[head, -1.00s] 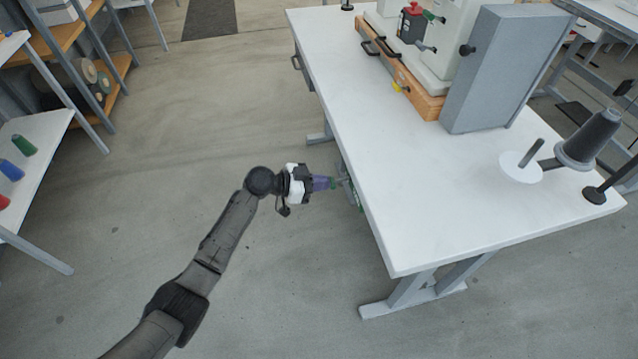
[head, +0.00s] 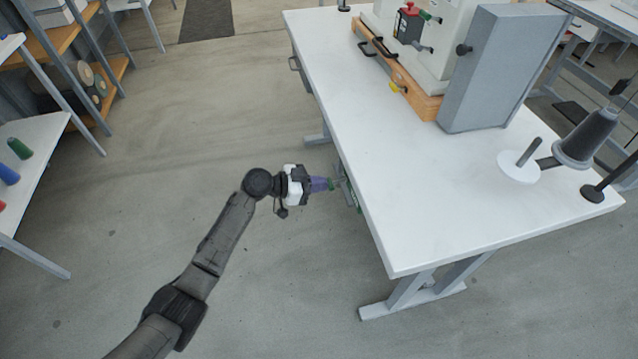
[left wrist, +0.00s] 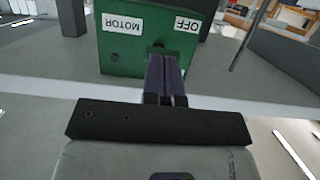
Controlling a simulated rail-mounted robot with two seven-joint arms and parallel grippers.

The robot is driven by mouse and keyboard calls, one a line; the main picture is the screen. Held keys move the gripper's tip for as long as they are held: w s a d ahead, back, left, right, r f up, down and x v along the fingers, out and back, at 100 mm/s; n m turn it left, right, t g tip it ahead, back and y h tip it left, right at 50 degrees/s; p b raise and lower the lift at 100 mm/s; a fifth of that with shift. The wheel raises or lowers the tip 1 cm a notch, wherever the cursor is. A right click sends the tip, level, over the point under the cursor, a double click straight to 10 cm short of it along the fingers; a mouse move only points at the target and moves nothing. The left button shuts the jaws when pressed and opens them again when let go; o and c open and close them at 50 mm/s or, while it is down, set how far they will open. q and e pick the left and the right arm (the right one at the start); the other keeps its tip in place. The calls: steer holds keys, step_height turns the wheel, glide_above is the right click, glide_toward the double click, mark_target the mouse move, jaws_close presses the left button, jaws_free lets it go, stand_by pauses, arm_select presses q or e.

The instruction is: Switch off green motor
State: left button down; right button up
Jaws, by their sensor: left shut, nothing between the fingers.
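The green motor box (left wrist: 115,55) shows in the left wrist view, with white labels reading MOTOR and OFF upside down. In the head view only a sliver of it (head: 356,203) shows at the left edge of the white table. My left gripper (head: 332,184) is beside that edge, pointing at the box. In the left wrist view its purple fingers (left wrist: 166,62) are shut together with nothing between them. The fingertips are at the box's face near the OFF label and cover part of it. I cannot tell whether they touch it. My right gripper is not in view.
The white table (head: 440,200) carries a press on a wooden base (head: 425,100), a grey cabinet (head: 495,70) and a thread cone (head: 588,138). A shelf with spools (head: 20,148) stands at the left. The floor around my left arm is clear.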

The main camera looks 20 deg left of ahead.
arm_select(q)
steer(key=r+p+v, duration=0.1)
steer(key=p+v, duration=0.1)
steer(key=v, duration=0.4)
steer(key=r+p+v, duration=0.1)
steer(key=p+v, duration=0.2)
steer(key=v, duration=0.3)
steer(key=shift+r, duration=0.45)
